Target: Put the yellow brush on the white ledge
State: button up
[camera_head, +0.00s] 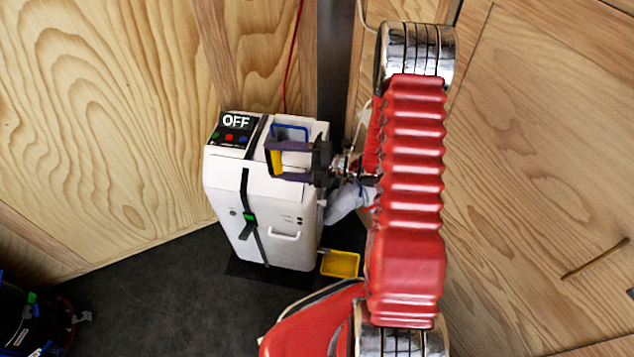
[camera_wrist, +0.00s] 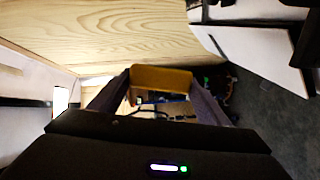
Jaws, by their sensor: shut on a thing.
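My gripper (camera_head: 272,160) is over the upper front of a white machine, its fingers pointing left. It is shut on a yellow piece (camera_head: 277,163), which spans the gap between the fingertips. In the wrist view the yellow piece (camera_wrist: 161,77) shows as a flat band between both fingers. Its full shape is hidden, and I cannot tell from its look that it is a brush. I cannot pick out a separate white ledge; the machine's white top (camera_head: 258,154) lies beneath and around the fingers.
The white machine (camera_head: 230,190) has an OFF panel (camera_head: 232,130) and a blue-edged part (camera_head: 290,132) on top. A yellow tray-like thing (camera_head: 340,264) is at the machine's lower right. Wooden walls stand behind and right. Dark clutter (camera_head: 30,320) is at lower left; the floor between is clear.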

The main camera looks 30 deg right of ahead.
jog(key=shift+d+m+t+h, duration=1.15)
jog(key=shift+m+t+h, duration=0.1)
jog(key=shift+h, duration=0.25)
jog(key=shift+d+m+t+h, duration=1.15)
jog(key=shift+m+t+h, duration=0.1)
jog(key=shift+h, duration=0.25)
